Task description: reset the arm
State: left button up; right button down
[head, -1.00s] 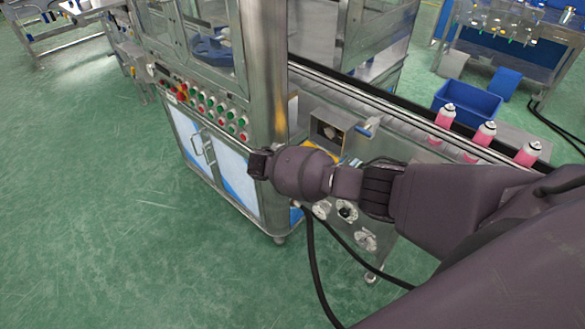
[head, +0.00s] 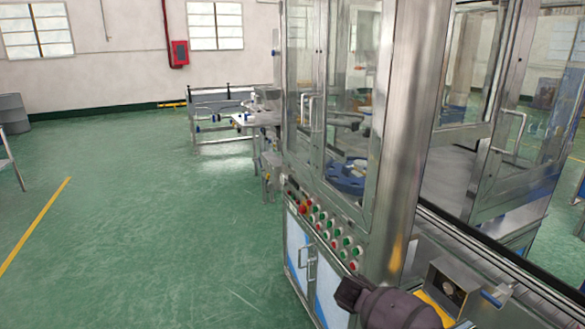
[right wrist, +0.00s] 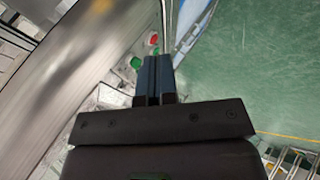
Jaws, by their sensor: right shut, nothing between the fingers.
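My right arm (head: 398,308) shows at the bottom right of the head view, in front of the crimping machine. In the right wrist view my right gripper (right wrist: 154,62) is shut and empty, its two fingers side by side. The gripper points toward the machine's front, where a red button (right wrist: 154,40) and a green button (right wrist: 135,63) show close by the fingertips. I cannot tell whether the fingers touch anything. My left gripper is not in view.
The crimping machine's steel post (head: 405,130) and button panel (head: 325,228) stand close to my right arm. A conveyor (head: 500,262) runs along the right. The green floor (head: 130,230) on the left is clear.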

jog(key=s+a+r+n+t+y, duration=0.1)
jog(key=s+a+r+t+y, duration=0.15)
jog(key=a+y, duration=0.45)
jog(key=s+a+r+m+t+y, duration=0.1)
jog(key=s+a+r+t+y, duration=0.15)
jog(key=s, duration=0.45)
jog(key=s+d+f+m+t+h+b, duration=0.2)
jog(key=s+d+m+h, duration=0.15)
jog(key=s+d, duration=0.85)
jog(key=s+d+f+m+g+h, duration=0.1)
jog(key=s+f, duration=0.3)
jog(key=s, duration=0.4)
jog(key=s+d+f+m+g, duration=0.2)
jog(key=s+d+f, duration=0.2)
jog(key=s, duration=0.5)
jog(key=shift+f+h, duration=0.4)
jog(key=shift+f, duration=0.25)
jog(key=c, duration=1.8)
grip_release()
jog(key=shift+s, duration=0.1)
jog(key=shift+c, duration=0.2)
